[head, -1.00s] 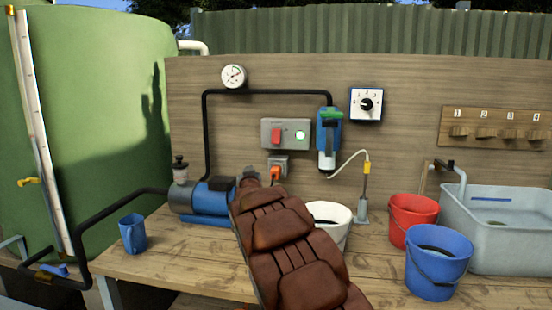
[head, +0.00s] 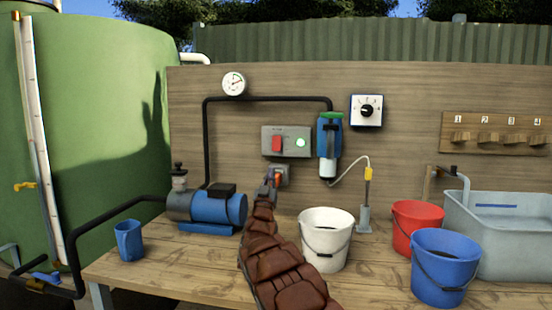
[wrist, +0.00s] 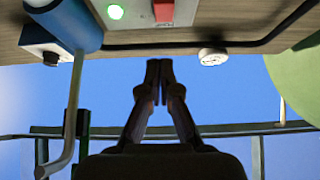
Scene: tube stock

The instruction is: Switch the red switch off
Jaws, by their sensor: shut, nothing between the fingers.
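The red switch (head: 277,144) is a rocker on a grey box on the wooden back panel. A lit green lamp (head: 301,143) is to its right on the same box. My gripper (head: 270,183) is just below the box in the head view, in front of the socket with an orange plug. It is small and partly hidden by my arm there. In the wrist view my gripper (wrist: 160,68) shows its fingers together and empty. The red switch also shows there at the top edge (wrist: 163,11), beyond the fingertips and apart from them.
The blue pump (head: 213,208) is left of my arm and a white bucket (head: 326,240) is right of it. A blue filter housing (head: 329,135) hangs right of the switch box. A dial (head: 367,110) and gauge (head: 234,83) are on the panel.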

